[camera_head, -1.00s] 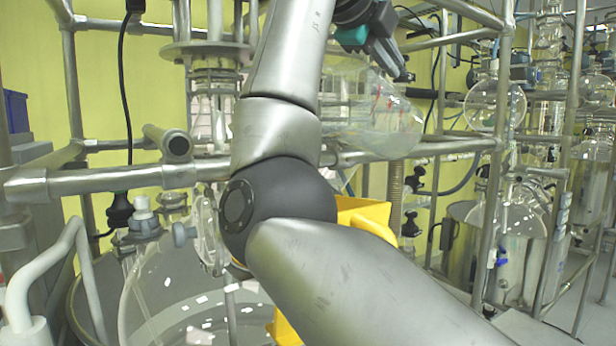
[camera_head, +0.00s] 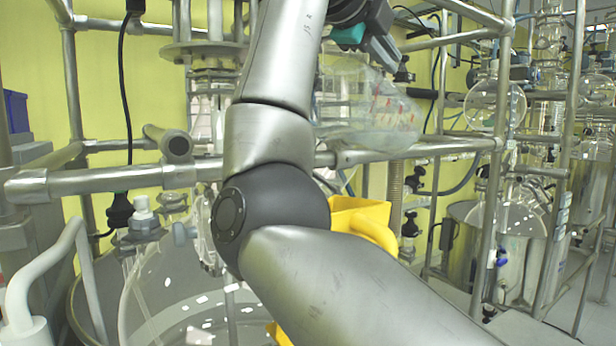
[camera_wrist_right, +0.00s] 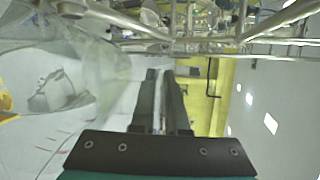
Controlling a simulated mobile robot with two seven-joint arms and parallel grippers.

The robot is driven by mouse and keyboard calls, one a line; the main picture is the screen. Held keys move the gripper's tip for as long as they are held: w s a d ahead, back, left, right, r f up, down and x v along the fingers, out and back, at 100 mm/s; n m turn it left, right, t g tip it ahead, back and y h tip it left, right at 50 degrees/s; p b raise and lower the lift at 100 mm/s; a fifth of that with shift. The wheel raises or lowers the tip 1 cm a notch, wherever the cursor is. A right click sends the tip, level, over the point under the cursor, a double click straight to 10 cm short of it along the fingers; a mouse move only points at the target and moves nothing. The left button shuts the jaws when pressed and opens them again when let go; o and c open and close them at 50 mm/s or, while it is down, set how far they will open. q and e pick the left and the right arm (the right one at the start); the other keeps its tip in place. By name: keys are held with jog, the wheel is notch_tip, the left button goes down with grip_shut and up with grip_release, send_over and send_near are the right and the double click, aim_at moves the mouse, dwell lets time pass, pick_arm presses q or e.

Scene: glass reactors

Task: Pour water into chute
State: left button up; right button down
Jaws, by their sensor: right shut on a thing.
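My right gripper (camera_head: 384,48) is at the top middle of the head view, beside a large clear beaker (camera_head: 372,108) with red marks. It is shut on the beaker, which is strongly tilted in front of the metal frame. In the wrist view the fingers (camera_wrist_right: 161,80) point forward and the clear beaker wall (camera_wrist_right: 60,85) fills the left side. A yellow chute (camera_head: 362,214) stands below the beaker, partly hidden behind my right arm. I cannot make out the water level clearly. My left gripper is out of view.
A glass reactor vessel (camera_head: 150,290) with fittings stands at the lower left. More round flasks (camera_head: 495,105) and a steel vessel (camera_head: 500,240) stand at the right among upright pipes.

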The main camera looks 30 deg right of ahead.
jog(key=shift+a+r+h, duration=0.25)
jog(key=shift+r+h, duration=0.15)
dwell(0.8)
jog(key=shift+a+r, duration=0.15)
jog(key=shift+a, duration=0.15)
jog(key=shift+r, duration=0.15)
dwell(0.5)
jog(key=shift+a+r+t+h, duration=0.25)
jog(key=shift+a+t+h, duration=0.05)
jog(key=shift+a+h, duration=0.2)
dwell(0.4)
jog(key=shift+s+r+h, duration=0.1)
jog(key=shift+r+h, duration=0.15)
jog(key=shift+h, duration=0.15)
jog(key=shift+a+r+n+t+h+b, duration=0.1)
jog(key=shift+a+r+n+h+b, duration=0.2)
jog(key=shift+a, duration=0.25)
jog(key=shift+a+r+n+t+h+b, duration=0.1)
jog(key=shift+a+r+h+b, duration=0.2)
jog(key=shift+a, duration=0.25)
jog(key=shift+a+r+n+t+h+b, duration=0.1)
jog(key=shift+a+r+n+h+b, duration=0.1)
jog(key=shift+a+h, duration=0.3)
dwell(0.6)
